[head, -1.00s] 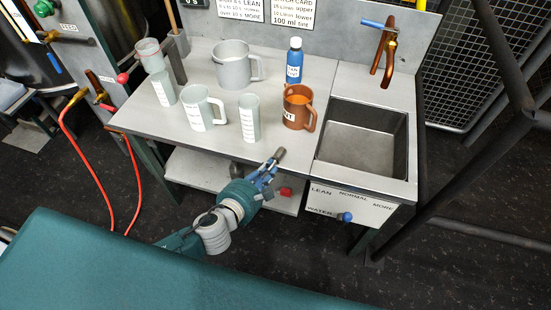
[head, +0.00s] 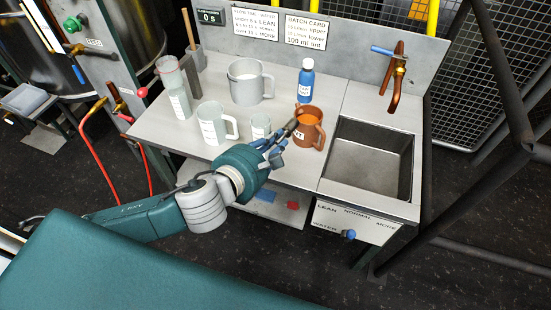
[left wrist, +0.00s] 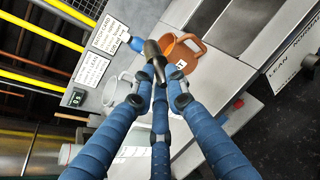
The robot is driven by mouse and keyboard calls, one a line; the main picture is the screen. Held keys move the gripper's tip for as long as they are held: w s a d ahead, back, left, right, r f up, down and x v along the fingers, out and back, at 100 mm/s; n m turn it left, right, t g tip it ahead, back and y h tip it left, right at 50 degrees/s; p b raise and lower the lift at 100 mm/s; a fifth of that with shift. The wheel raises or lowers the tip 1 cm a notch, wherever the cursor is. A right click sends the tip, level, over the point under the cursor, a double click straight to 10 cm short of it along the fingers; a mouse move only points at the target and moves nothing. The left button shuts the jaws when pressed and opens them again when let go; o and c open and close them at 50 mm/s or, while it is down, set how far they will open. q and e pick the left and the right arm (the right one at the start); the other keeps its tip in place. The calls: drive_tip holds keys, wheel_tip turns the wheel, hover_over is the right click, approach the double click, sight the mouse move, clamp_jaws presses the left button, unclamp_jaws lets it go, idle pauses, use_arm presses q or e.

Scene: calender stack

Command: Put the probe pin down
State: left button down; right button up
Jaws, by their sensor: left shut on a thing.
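The probe pin (head: 291,126) is a short dark grey metal piece. My left gripper (head: 274,141), with blue fingers, is shut on it. The pin points up and right, over the front of the worktable, close to the left side of the brown mug (head: 312,122) in the picture. In the left wrist view the pin (left wrist: 153,52) sticks out beyond the fingertips and overlaps the table beside the brown mug (left wrist: 183,55). I cannot tell whether the pin touches anything. My right gripper is not in view.
A sink (head: 370,160) lies at the right. The table's front strip is bare.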

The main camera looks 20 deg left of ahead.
use_arm(q)
wheel_tip(320, 180, up, 7)
drive_tip(key=shift+p, duration=0.4)
